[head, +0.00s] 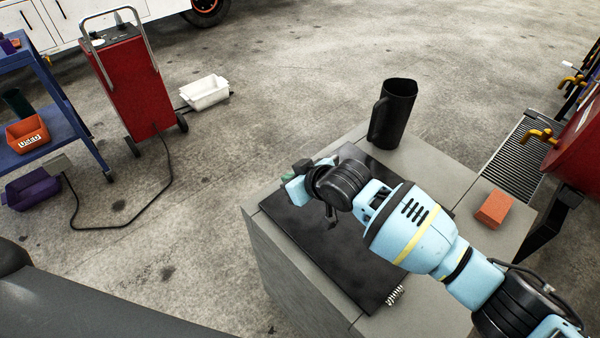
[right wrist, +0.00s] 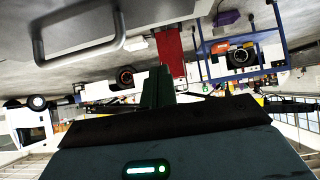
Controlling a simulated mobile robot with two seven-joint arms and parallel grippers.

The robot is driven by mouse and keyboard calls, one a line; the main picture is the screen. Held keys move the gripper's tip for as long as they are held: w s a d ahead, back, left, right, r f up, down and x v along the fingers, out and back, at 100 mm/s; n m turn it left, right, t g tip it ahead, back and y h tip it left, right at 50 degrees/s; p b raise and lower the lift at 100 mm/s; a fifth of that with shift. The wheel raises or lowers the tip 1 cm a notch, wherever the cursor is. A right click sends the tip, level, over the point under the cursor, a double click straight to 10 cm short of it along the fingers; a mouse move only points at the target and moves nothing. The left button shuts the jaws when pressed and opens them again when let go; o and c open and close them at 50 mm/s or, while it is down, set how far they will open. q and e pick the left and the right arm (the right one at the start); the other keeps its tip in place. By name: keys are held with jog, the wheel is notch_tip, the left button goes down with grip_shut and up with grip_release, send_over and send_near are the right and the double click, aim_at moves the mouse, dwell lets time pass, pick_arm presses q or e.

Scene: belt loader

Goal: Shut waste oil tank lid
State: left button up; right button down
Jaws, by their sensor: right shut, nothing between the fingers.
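The waste oil tank looks like a grey box (head: 285,270) at the lower middle of the head view. Its dark flat lid (head: 325,262) lies across the top and looks level; whether it is fully seated is hard to tell. My right gripper (head: 297,184) is above the lid's far left part, shut and empty. In the right wrist view its dark fingers (right wrist: 158,88) are together. A grey bar handle (right wrist: 80,45) on a grey surface shows there, apart from the fingers. My right arm hides part of the lid. My left gripper is out of view.
A black jug (head: 392,115) and an orange block (head: 493,208) stand on the grey top beside the lid. A coil spring (head: 395,295) is at the lid's near edge. A red machine (head: 125,85), white bin (head: 205,93) and blue cart (head: 70,120) stand left.

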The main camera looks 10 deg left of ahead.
jog(key=v, duration=0.4)
jog(key=shift+d+r+p, duration=0.1)
jog(key=shift+r+p, duration=0.25)
jog(key=shift+r, duration=0.15)
